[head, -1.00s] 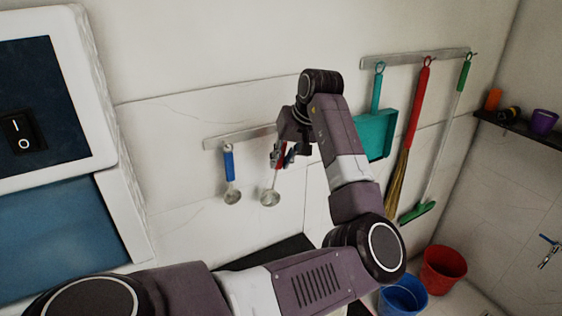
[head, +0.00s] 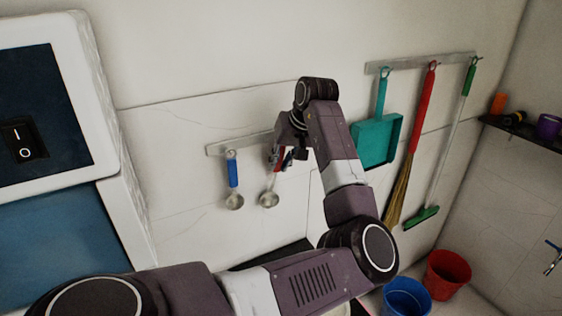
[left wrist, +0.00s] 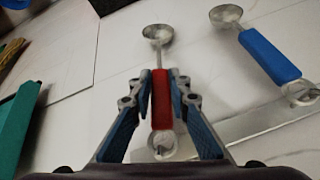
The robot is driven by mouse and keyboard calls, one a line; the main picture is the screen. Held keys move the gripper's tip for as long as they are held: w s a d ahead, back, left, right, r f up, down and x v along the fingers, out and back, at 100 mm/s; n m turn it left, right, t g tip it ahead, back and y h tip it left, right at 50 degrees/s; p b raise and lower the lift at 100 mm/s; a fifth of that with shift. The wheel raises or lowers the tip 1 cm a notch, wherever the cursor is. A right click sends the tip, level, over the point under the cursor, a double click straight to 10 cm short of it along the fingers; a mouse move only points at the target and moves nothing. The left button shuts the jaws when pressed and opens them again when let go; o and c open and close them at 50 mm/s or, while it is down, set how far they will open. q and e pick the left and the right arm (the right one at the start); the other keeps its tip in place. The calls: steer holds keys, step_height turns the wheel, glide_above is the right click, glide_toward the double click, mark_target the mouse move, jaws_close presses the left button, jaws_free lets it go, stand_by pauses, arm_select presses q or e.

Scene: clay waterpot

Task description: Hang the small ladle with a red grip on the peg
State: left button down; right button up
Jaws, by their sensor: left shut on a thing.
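The small ladle with a red grip (head: 278,157) hangs bowl down from my left gripper (head: 280,160). In the left wrist view the left gripper (left wrist: 161,84) is shut with its blue-padded fingers on both sides of the red grip (left wrist: 161,105). The ladle's metal bowl (left wrist: 158,33) points away from the gripper. Its top ring (left wrist: 163,145) lies near the grey rail (left wrist: 238,126) on the wall. The rail (head: 217,149) also shows in the head view. I cannot tell whether the ring is around a peg. My right gripper is not in view.
A ladle with a blue grip (head: 232,172) hangs on the same rail, just left of the held one. A teal dustpan (head: 376,145), a red broom (head: 422,95) and a green brush (head: 425,216) hang to the right. Red (head: 447,272) and blue (head: 406,296) buckets stand below.

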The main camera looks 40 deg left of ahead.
arm_select(q)
steer(key=shift+s+f, duration=0.15)
steer(key=shift+f, duration=0.2)
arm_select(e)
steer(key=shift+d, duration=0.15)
